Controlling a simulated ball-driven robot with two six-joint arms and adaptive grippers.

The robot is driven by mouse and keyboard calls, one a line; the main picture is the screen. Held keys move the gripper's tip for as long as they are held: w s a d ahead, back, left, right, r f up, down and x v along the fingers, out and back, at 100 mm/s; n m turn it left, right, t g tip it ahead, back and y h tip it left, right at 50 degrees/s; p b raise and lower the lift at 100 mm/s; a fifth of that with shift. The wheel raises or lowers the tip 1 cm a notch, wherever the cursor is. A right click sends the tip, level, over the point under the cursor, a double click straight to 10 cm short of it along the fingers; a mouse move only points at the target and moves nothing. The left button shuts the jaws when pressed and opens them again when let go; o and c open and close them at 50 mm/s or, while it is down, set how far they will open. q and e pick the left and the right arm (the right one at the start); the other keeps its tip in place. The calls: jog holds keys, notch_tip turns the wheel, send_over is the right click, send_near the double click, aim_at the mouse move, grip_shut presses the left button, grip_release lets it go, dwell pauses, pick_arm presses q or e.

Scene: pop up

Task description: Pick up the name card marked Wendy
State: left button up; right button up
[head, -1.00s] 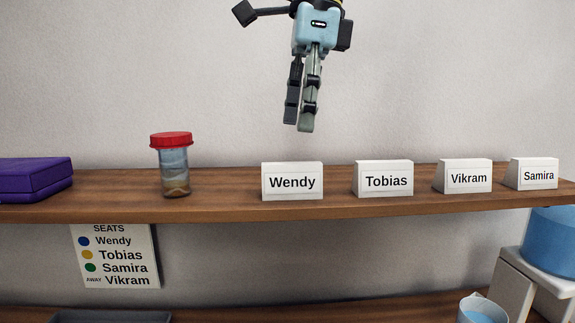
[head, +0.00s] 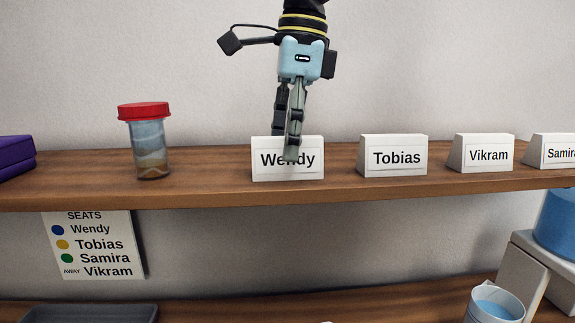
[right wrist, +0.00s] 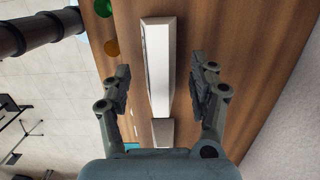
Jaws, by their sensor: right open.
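The white Wendy name card (head: 265,173) stands upright on the wooden shelf, the leftmost of the cards. My right gripper (head: 286,146) points down over it, open, with a fingertip in front of the card hiding part of the name. In the right wrist view the open fingers (right wrist: 160,78) lie on either side of a white card (right wrist: 158,60), with gaps on both sides. Its lettering is not readable there. My left gripper is not in view.
The Tobias card (head: 393,142), Vikram card (head: 482,142) and Samira card (head: 553,141) stand to the right. A red-lidded jar (head: 150,150) and a purple box (head: 12,160) stand left. A seats sign (head: 93,246) hangs below the shelf (head: 220,190).

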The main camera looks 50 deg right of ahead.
jog(key=shift+w+a+f, duration=0.1)
jog(key=shift+w+f, duration=0.05)
jog(key=shift+f, duration=0.65)
jog(key=c, duration=0.9)
jog(key=shift+r, duration=0.15)
